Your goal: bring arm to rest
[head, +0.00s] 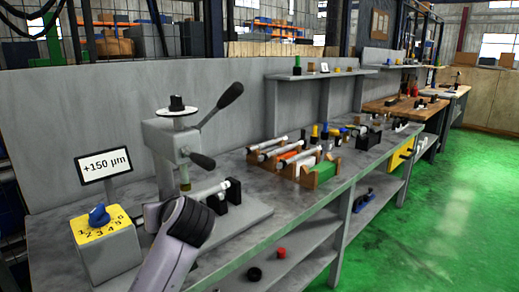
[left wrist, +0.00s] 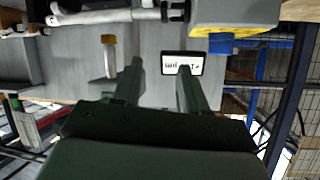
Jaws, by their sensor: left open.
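My left gripper (left wrist: 160,78) shows in the left wrist view with its two dark fingers apart and nothing between them. That view is upside down, and the fingers point toward the grey panel behind the bench. A grey arm link of mine (head: 177,240) rises from the bottom of the head view, in front of the grinder bench. It covers part of the bench's front edge. The gripper fingers cannot be made out in the head view. My right gripper is in neither view.
Close by are the yellow-topped dial box (head: 107,250), the "+150 µm" sign (head: 104,165), which also shows in the wrist view (left wrist: 183,63), and the grinder (head: 178,145) with its lever. A rack of shafts (head: 305,165) stands farther right. The green floor (head: 440,220) is clear.

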